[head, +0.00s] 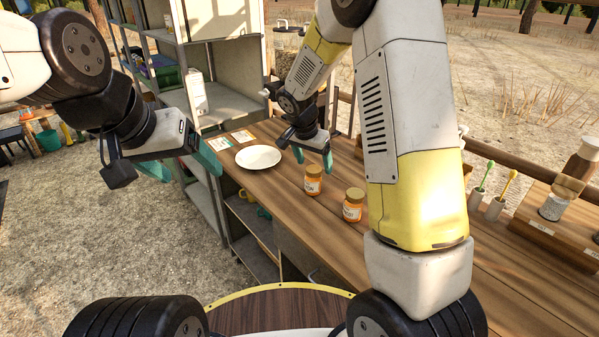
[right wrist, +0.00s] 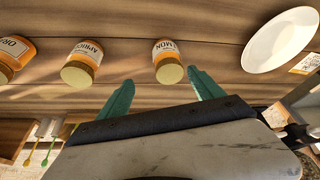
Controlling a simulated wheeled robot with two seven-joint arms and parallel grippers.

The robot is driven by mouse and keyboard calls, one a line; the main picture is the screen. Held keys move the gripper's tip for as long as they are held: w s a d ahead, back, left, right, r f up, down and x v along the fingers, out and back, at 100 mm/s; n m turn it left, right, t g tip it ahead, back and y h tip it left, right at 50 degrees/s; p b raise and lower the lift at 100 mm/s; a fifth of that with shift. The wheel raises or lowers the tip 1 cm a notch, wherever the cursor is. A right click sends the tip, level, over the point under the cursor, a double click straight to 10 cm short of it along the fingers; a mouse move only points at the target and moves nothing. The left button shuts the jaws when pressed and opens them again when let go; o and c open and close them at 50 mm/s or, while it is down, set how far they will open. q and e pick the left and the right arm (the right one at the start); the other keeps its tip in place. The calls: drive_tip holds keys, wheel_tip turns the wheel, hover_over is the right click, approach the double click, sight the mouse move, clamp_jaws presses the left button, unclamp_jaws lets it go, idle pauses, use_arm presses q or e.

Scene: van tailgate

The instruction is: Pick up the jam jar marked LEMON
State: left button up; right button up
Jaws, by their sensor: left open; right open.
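The jam jar marked LEMON (head: 313,181) stands upright on the wooden counter, with orange contents, a gold lid and a white label. In the right wrist view the LEMON jar (right wrist: 167,62) shows ahead of and between the fingertips, apart from both. My right gripper (head: 312,158) is open and empty, close to this jar; its teal fingers also show in the right wrist view (right wrist: 162,82). A similar jar marked APRICOT (head: 353,206) stands beside it; it shows in the right wrist view too (right wrist: 82,64). My left gripper (head: 184,168) is open and empty, left of the counter.
A third jar, its label starting ORA (right wrist: 15,56), stands beyond the APRICOT jar; my right arm hides it in the head view. A white plate (head: 258,157) and cards (head: 220,143) lie left of the LEMON jar. Brushes in holders (head: 485,205) stand at the right.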

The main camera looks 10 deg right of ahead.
sight(310, 171)
drive_tip(key=shift+w+a+f, duration=0.3)
drive_tip(key=shift+f, duration=0.25)
drive_tip(key=shift+w+a+f, duration=0.25)
drive_tip(key=shift+w+f, duration=0.05)
drive_tip(key=shift+f, duration=0.2)
drive_tip(key=shift+w+f, duration=0.1)
drive_tip(key=shift+f, duration=0.3)
drive_tip(key=x, duration=0.7)
drive_tip(key=shift+w+d, duration=0.15)
drive_tip(key=shift+d, duration=0.1)
drive_tip(key=shift+r, duration=0.1)
clamp_jaws()
